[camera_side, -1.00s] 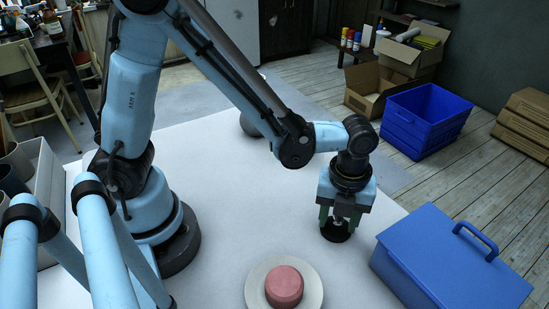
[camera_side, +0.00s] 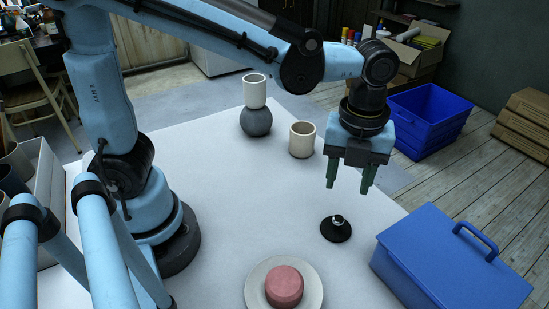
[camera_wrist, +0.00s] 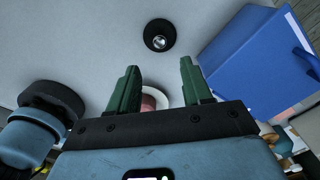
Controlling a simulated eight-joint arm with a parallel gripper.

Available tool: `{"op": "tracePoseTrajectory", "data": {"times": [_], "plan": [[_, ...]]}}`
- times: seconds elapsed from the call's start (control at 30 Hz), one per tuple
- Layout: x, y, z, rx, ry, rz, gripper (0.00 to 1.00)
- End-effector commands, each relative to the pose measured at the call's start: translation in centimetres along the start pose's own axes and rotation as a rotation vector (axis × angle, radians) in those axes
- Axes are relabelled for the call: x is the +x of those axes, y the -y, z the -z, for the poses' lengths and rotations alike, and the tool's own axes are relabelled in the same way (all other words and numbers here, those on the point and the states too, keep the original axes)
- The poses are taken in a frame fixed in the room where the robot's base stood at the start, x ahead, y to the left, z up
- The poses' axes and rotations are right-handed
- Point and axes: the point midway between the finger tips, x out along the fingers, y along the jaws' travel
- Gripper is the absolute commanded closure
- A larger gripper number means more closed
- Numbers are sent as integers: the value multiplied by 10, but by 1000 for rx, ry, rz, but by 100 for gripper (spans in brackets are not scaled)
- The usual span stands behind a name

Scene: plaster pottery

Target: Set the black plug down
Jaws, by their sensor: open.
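The black plug (camera_side: 336,229), a black disc with a small pale metallic knob on top, stands on the white table (camera_side: 225,190). In the wrist view the plug (camera_wrist: 159,36) lies beyond the fingertips, apart from them. My gripper (camera_side: 349,186) is open and empty, with its green fingers pointing down above the plug. The gripper (camera_wrist: 160,70) also shows in the wrist view, its two fingers spread with nothing between them.
A pink round piece (camera_side: 284,286) sits on a pale round plate (camera_side: 257,299) at the front. A blue lidded box (camera_side: 450,265) stands right of the plug. Behind are a cream cup (camera_side: 302,139) and a grey sphere (camera_side: 256,121) with a pale cylinder (camera_side: 254,91) above it.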

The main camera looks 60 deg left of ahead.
Motion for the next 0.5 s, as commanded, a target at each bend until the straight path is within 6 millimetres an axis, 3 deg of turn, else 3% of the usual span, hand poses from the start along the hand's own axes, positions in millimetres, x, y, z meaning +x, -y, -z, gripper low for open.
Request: {"op": "tracePoseTrajectory", "data": {"times": [0.27,0.37,0.5], "plan": [[-14,-5,-4,-82,7,19,51],[-17,-16,-14,-274,20,69,51],[-22,-38,-32,-692,27,185,51]]}}
